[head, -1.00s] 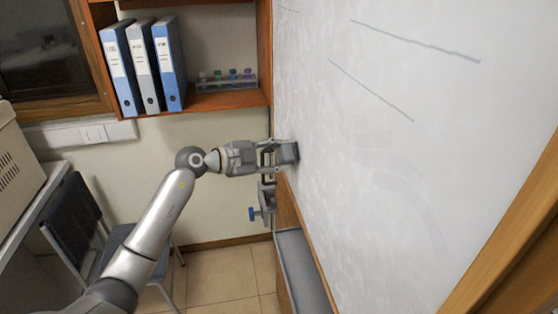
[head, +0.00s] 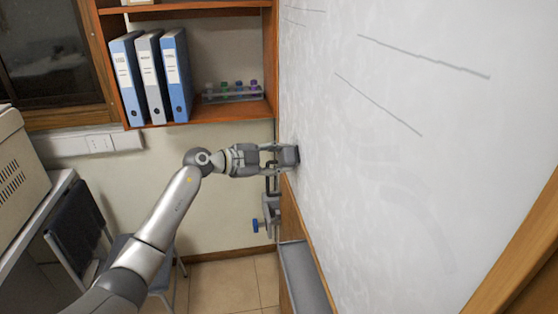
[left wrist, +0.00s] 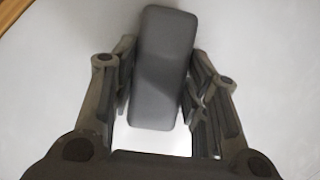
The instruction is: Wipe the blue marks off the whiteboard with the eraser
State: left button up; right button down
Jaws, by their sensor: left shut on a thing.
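The whiteboard (head: 400,150) fills the right side of the head view and bears several thin dark grey lines (head: 425,57) in its upper part; I see no blue marks on it. My left gripper (head: 280,157) is at the board's left edge, shut on the dark grey eraser (head: 290,157). In the left wrist view the eraser (left wrist: 164,65) sits between the two fingers (left wrist: 160,95), with the pale board behind it. It seems to be against or very close to the board; exact contact cannot be told. My right gripper is not in view.
A wooden shelf (head: 210,107) with blue and grey binders (head: 150,75) and a rack of vials (head: 232,92) stands left of the board. A grey tray (head: 303,275) and a clamp with a blue knob (head: 257,225) are below the gripper. A chair (head: 80,225) stands at lower left.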

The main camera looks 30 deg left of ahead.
pick_arm(q)
jog(key=shift+s+a, duration=0.9)
jog(key=shift+a, duration=0.25)
jog(key=shift+s+a, duration=0.9)
jog(key=shift+a, duration=0.25)
jog(key=shift+s+a, duration=0.95)
jog(key=shift+a, duration=0.25)
jog(key=shift+w, duration=0.1)
